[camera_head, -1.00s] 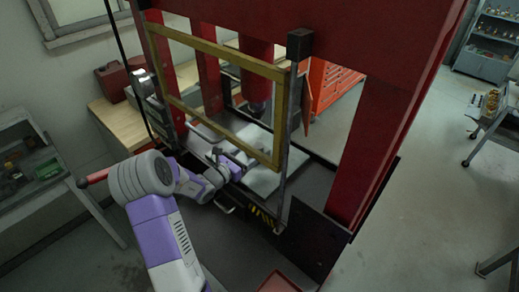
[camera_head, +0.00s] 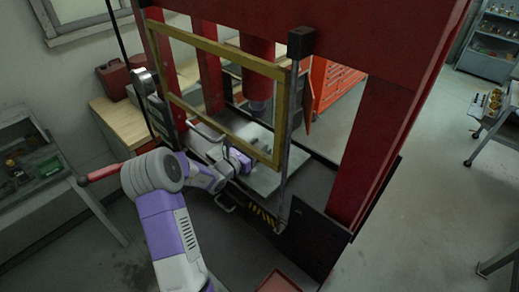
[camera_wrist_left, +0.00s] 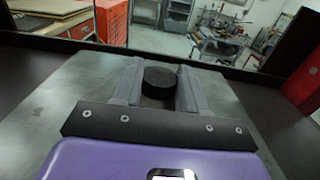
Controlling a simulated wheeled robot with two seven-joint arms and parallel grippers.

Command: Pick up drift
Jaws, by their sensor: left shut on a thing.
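The drift (camera_wrist_left: 160,77) is a short dark cylinder. In the left wrist view it stands between the two grey fingers of my left gripper (camera_wrist_left: 160,92), which is shut on it. It is over or on the grey press plate (camera_wrist_left: 60,90); I cannot tell whether its lower end touches. In the head view my left gripper (camera_head: 242,160) reaches through the yellow-framed opening of the red press, above the plate (camera_head: 265,182); the drift is hidden there. My right gripper is not in view.
The yellow guard frame (camera_head: 222,48) and red press posts (camera_head: 370,150) stand close around my left arm. The press ram (camera_head: 258,85) hangs above the plate. A red-handled lever (camera_head: 100,174) is at left. A red tray (camera_head: 278,282) is at the bottom.

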